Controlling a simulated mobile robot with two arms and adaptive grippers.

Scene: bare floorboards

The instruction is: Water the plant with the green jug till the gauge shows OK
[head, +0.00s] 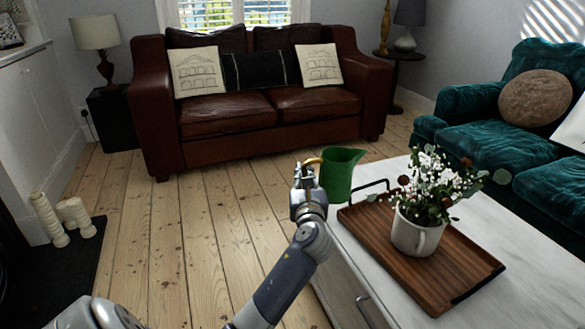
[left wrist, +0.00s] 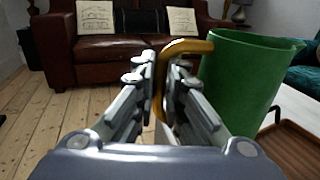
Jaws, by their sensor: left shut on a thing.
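The green jug (head: 338,174) has a yellow handle and hangs upright in the air, beside the left edge of the tray. My left gripper (head: 307,172) is shut on its handle. In the left wrist view the fingers (left wrist: 163,75) close around the yellow handle, with the green jug (left wrist: 245,80) to their right. The plant (head: 440,185), with white flowers and green leaves, stands in a white mug-like pot (head: 416,236) on the wooden tray, right of the jug. I cannot make out a gauge. My right gripper is not in view.
The wooden tray (head: 375,238) with dark handles lies on a pale table (head: 353,262). A brown leather sofa (head: 225,125) stands behind, a teal sofa (head: 490,150) at right. Bare floorboards (head: 190,240) lie open at left.

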